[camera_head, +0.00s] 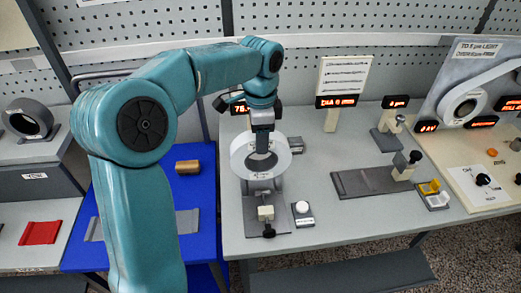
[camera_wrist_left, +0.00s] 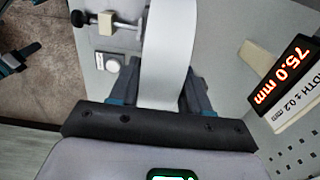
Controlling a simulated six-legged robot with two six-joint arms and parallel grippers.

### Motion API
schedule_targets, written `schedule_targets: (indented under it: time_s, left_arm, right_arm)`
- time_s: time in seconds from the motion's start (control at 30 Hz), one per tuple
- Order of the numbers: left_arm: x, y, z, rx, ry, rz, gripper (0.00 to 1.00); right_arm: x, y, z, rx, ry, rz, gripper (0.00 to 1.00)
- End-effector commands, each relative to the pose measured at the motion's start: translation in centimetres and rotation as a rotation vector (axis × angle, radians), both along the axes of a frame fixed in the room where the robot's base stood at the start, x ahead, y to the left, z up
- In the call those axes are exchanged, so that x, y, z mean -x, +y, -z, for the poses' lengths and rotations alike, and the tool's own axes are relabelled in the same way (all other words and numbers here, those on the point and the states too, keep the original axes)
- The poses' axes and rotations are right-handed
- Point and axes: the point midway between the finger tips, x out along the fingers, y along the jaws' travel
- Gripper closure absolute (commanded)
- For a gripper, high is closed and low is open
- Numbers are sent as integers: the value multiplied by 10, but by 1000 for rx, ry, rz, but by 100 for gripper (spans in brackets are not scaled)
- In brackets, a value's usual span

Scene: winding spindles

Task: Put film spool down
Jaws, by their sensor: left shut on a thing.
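The film spool (camera_head: 240,156) is a white ring that hangs in my left gripper (camera_head: 261,145) over the grey table. In the left wrist view the white spool (camera_wrist_left: 166,50) shows as a broad band between the two fingers of the gripper (camera_wrist_left: 160,88), which is shut on it. Below the spool lies a grey base plate (camera_head: 281,223) with a small cream clamp block (camera_head: 265,213) and black knob. Whether the spool touches the plate or a support is not clear. My right gripper is not in view.
A white button box (camera_head: 303,212) stands just right of the plate. A grey flat fixture (camera_head: 360,182) and a yellow-topped box (camera_head: 434,194) are farther right. A blue mat (camera_head: 189,207) holds a brown roll (camera_head: 188,166). A 75.0 mm display (camera_wrist_left: 285,75) stands close by. The table's front middle is bare.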

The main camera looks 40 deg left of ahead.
Motion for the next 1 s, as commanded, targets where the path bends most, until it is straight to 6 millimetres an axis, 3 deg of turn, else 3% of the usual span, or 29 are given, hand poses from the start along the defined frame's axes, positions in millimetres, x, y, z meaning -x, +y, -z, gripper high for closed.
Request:
schedule_targets:
  time_s: [0.3, 0.73, 0.77, 0.8, 0.83, 1.0]
  left_arm:
    - [-1, 2, 41, 0, 1, -1, 100]
    - [-2, 1, 48, 0, -1, 0, 100]
    - [-1, 1, 48, 0, 1, 0, 47]
    - [-1, 1, 48, 0, 1, 0, 34]
    - [-1, 1, 48, 0, 1, 0, 28]
    - [-1, 1, 48, 0, 1, 0, 28]
  right_arm:
    - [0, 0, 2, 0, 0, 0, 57]
    - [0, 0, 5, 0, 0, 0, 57]
    - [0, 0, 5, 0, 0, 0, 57]
    - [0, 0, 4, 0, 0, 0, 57]
    - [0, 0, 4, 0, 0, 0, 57]
    - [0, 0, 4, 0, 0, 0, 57]
